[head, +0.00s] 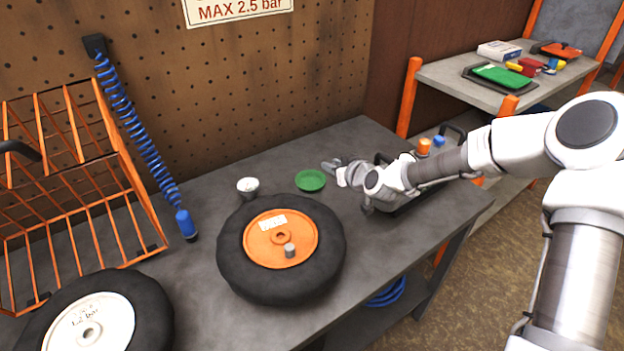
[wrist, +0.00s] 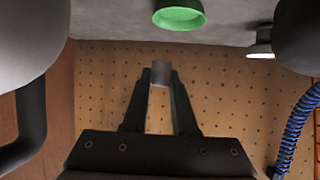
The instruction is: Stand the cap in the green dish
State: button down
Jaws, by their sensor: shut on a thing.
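My gripper (head: 331,167) is shut on a small grey cap, held up just right of and behind the green dish in the head view. In the wrist view the cap (wrist: 160,73) shows between the fingertips of my gripper (wrist: 159,82). The round green dish (head: 310,181) lies on the grey workbench (head: 210,300) and looks empty. The dish also shows at the top of the wrist view (wrist: 180,15), apart from the cap.
A small white cup (head: 248,186) stands left of the dish. A black tyre (head: 235,245) with an orange hub (head: 262,250) lies in front, a grey cylinder (head: 290,250) standing on it. A blue coiled hose (head: 135,125) hangs at left. A carrier (head: 405,200) sits below my arm.

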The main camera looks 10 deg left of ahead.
jog(key=w+a+f, duration=0.1)
jog(key=a, duration=0.1)
jog(key=w+a+f, duration=0.2)
jog(key=a, duration=0.1)
jog(key=w+a+f, duration=0.2)
jog(key=shift+a+f, duration=0.15)
jog(key=shift+f, duration=0.05)
jog(key=shift+w+f, duration=0.1)
jog(key=shift+f, duration=1.9)
jog(key=shift+f+b, duration=0.25)
jog(key=shift+b, duration=0.2)
jog(key=c, duration=1)
grip_release()
jog(key=shift+r, duration=0.1)
